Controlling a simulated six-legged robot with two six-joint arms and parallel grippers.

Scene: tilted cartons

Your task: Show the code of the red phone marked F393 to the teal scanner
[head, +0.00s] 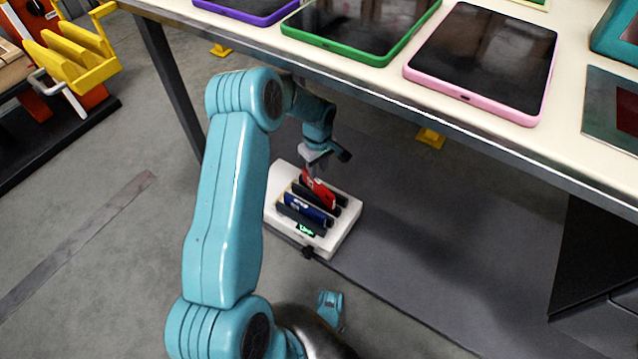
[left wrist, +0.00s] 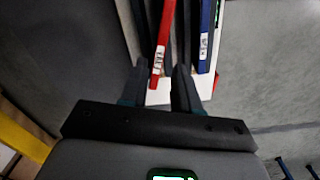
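A red phone (head: 319,189) stands on edge in a slot of a white rack (head: 343,238) under the table. Its white label shows in the left wrist view, where the red phone (left wrist: 163,35) reaches between my fingers; the marking is too small to read. My left gripper (head: 313,168) is above the rack at the red phone. In the left wrist view my left gripper (left wrist: 159,75) is open, with a finger on each side of the phone and slim gaps between. I cannot pick out the teal scanner for sure. My right gripper is not in view.
A blue phone (head: 307,210) stands beside the red one, between dark dividers; it also shows in the wrist view (left wrist: 206,35). The table edge (head: 400,98) overhangs behind the arm, with tablets in pink (head: 485,60) and green (head: 362,25) cases.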

